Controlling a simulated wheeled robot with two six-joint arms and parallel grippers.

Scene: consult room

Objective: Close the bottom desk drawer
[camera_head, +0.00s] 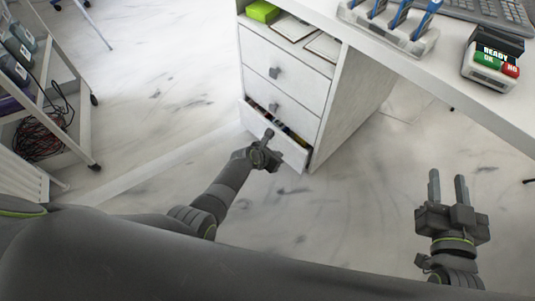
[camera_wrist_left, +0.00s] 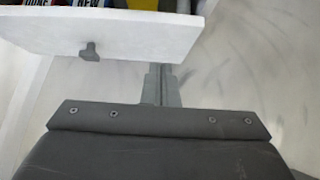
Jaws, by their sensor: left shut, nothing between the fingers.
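The white desk drawer unit stands in the upper middle of the head view. Its bottom drawer (camera_head: 291,152) is partly open, with items showing inside. In the left wrist view the bottom drawer's white front (camera_wrist_left: 110,32) and its grey knob (camera_wrist_left: 90,50) are close, at the upper left. My left gripper (camera_head: 269,134) is shut and empty, at the front of the bottom drawer; I cannot tell whether it touches it. In the left wrist view its fingers (camera_wrist_left: 161,82) are together, below and right of the knob. My right gripper (camera_head: 448,178) is open and empty over the floor at the right.
The middle drawer (camera_head: 277,105) and top drawer (camera_head: 276,72) are shut. The desk top (camera_head: 450,75) holds a keyboard, a rack with blue items and a small device. A shelf cart (camera_head: 75,125) with cables stands at the left. The floor (camera_head: 160,90) between is clear.

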